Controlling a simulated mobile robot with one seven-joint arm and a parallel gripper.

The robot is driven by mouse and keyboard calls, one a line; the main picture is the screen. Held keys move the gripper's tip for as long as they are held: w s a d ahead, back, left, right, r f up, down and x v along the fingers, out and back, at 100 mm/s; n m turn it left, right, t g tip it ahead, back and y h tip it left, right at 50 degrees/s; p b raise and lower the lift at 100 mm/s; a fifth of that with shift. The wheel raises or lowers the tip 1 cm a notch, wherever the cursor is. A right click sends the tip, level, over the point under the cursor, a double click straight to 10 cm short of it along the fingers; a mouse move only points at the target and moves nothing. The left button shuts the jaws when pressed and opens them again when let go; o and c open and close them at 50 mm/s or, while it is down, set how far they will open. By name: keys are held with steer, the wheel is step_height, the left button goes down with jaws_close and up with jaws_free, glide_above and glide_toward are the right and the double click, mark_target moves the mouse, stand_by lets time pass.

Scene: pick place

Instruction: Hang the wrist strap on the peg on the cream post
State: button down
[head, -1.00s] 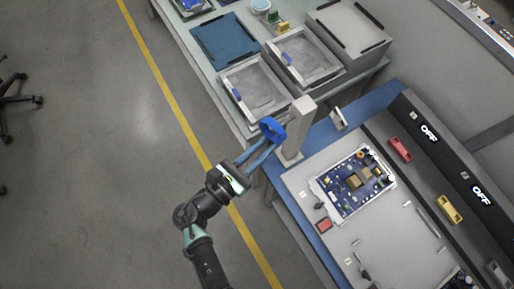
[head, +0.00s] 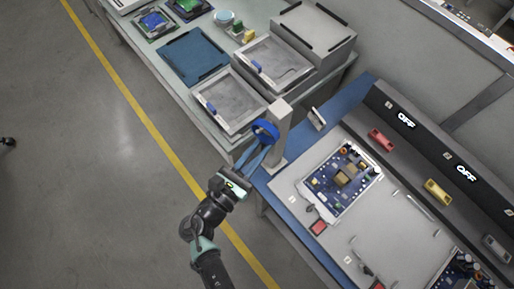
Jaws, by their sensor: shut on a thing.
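The wrist strap (head: 265,131) is a bright blue ring in the head view. My gripper (head: 260,149) has its two long blue-grey fingers shut on the lower side of the strap and holds it up in the air. The cream post (head: 281,128) stands upright at the near left end of the blue bench. In the picture the ring overlaps the left face of the post, near its upper part. I cannot tell whether the strap touches the post or goes around the peg. The peg itself is not visible, likely hidden by the strap.
The blue bench (head: 352,106) carries a grey mat with a circuit board (head: 340,181) right of the post. Grey trays (head: 231,100) and a blue panel (head: 192,56) lie on the table behind. A small upright plate (head: 317,118) stands right of the post. Open floor lies left.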

stand_by(0.4)
steer(key=c, duration=0.7)
jaws_free()
steer(key=shift+c, duration=0.2)
steer(key=shift+s+a, duration=0.1)
